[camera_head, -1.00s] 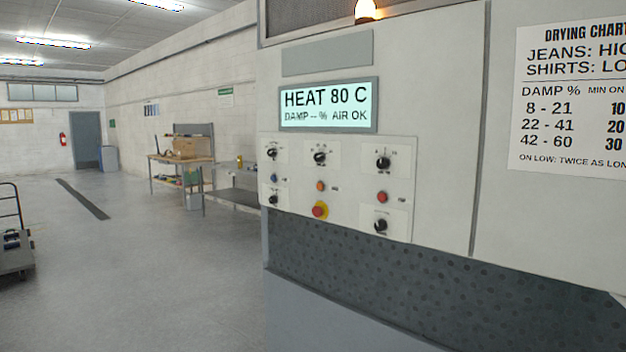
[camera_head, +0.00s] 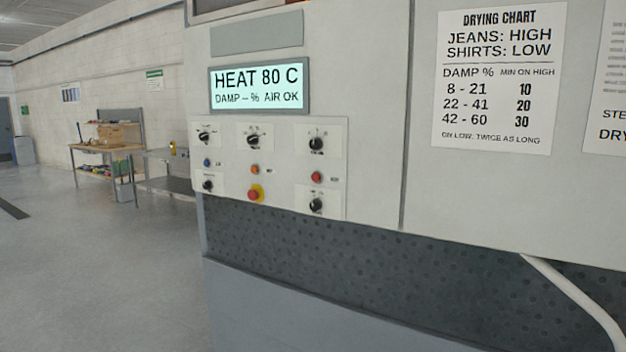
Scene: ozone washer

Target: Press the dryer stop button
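The dryer's control panel (camera_head: 285,165) is on the pale machine front, left of centre. The labels by the buttons are too small to read, so I cannot tell by text which is stop. The display (camera_head: 258,87) above reads "HEAT 80 C, DAMP -- % AIR OK". My gripper is not in view.
A drying chart (camera_head: 499,80) hangs right of the panel, with another sheet (camera_head: 608,90) cut off beyond it. A pale bar (camera_head: 575,295) crosses the lower right. A workbench (camera_head: 105,150) stands far left. The floor (camera_head: 100,270) left of the machine is clear.

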